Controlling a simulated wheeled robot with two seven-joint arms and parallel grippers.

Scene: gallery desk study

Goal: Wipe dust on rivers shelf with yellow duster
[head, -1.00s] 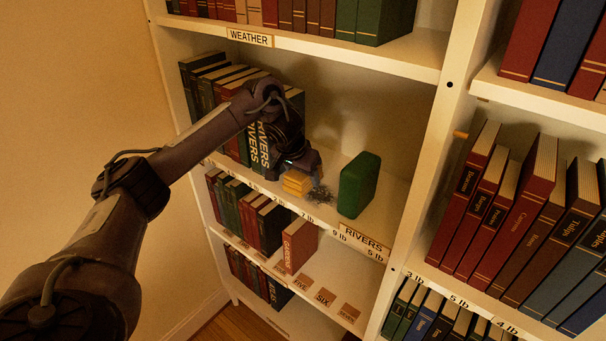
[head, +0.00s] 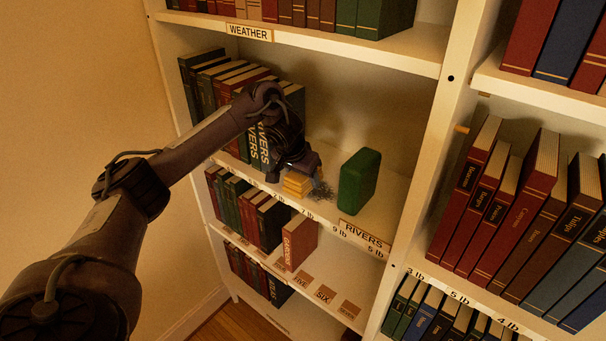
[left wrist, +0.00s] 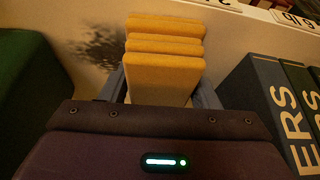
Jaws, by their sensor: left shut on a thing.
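My left gripper (head: 300,172) is shut on the yellow duster (head: 297,184), a ribbed yellow block that also shows between the fingers in the left wrist view (left wrist: 163,60). The duster is at the rivers shelf (head: 335,205), near its front edge; I cannot tell whether it touches the surface. A dark, speckled patch of dust (head: 321,191) lies on the shelf just right of the duster in the head view. In the left wrist view the dust (left wrist: 100,45) is left of the duster. The RIVERS label (head: 363,235) is on the shelf's front edge. My right gripper is not in view.
A green block (head: 360,182) stands on the shelf right of the dust. Books marked RIVERS (head: 263,147) stand left of my gripper. The weather shelf (head: 330,38) is above. The bookcase upright (head: 425,150) bounds the right side.

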